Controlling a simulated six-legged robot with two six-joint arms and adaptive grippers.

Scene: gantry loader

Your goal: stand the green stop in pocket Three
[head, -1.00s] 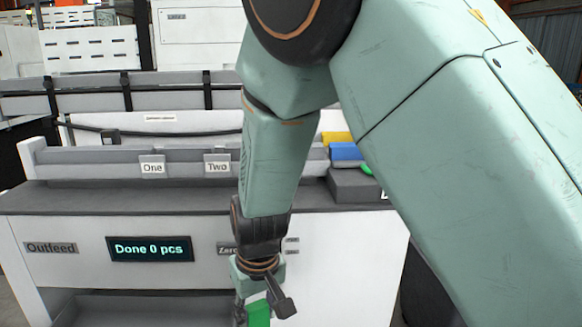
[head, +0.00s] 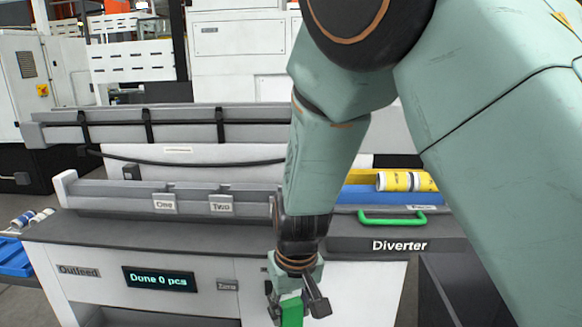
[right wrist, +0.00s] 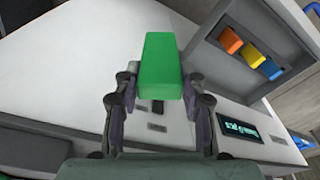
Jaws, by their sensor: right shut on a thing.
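My right gripper (head: 296,304) is shut on the green stop (head: 291,313), low in front of the white machine's front panel in the head view. In the right wrist view the green stop (right wrist: 160,66) is a plain block between the two fingers of the right gripper (right wrist: 161,88), with its far end sticking out. The grey rail on the machine carries the labels One (head: 165,204) and Two (head: 221,203). No label Three shows; my right arm covers the rail to the right of Two. My left gripper is not in view.
A dark Diverter block (head: 399,245) with a green handle (head: 392,218) stands right of my arm, near yellow and blue bars. The display (head: 159,279) reads "Done 0 pcs". Orange (right wrist: 231,40), yellow (right wrist: 251,57) and blue (right wrist: 270,69) blocks sit in a recess in the wrist view.

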